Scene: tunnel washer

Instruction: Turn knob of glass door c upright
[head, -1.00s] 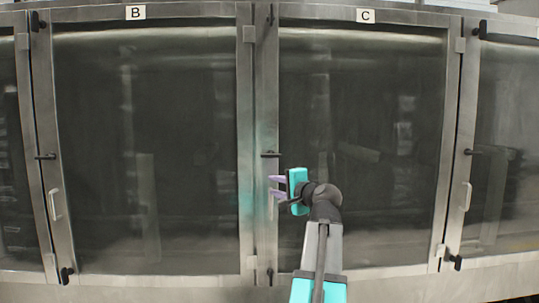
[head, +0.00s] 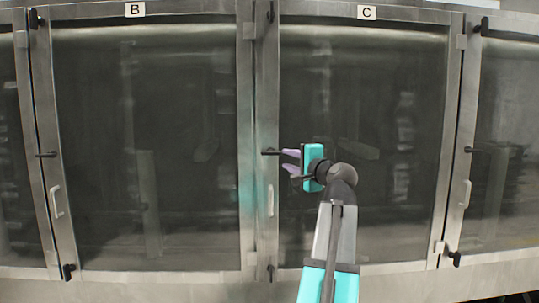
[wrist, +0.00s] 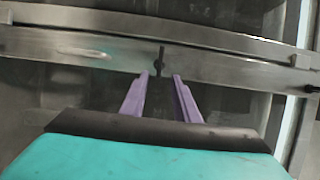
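Glass door C (head: 365,100), under the label C, fills the right middle of the head view. Its dark middle knob (head: 269,151) sits on the steel frame at the door's left edge and lies about horizontal. It also shows in the wrist view (wrist: 159,60), just beyond the gap between my fingertips. My gripper (head: 285,160), with purple fingers, is in front of the door's left side, at about the knob's height. It is open and empty in the wrist view (wrist: 160,77), the fingers apart. I cannot tell whether a finger touches the knob.
A pale handle (head: 270,200) is below the knob; similar dark knobs sit at the top (head: 270,12) and bottom (head: 270,271) of the same frame. Door B (head: 145,130) is at left, another glass door (head: 505,130) at right. The space before the doors looks clear.

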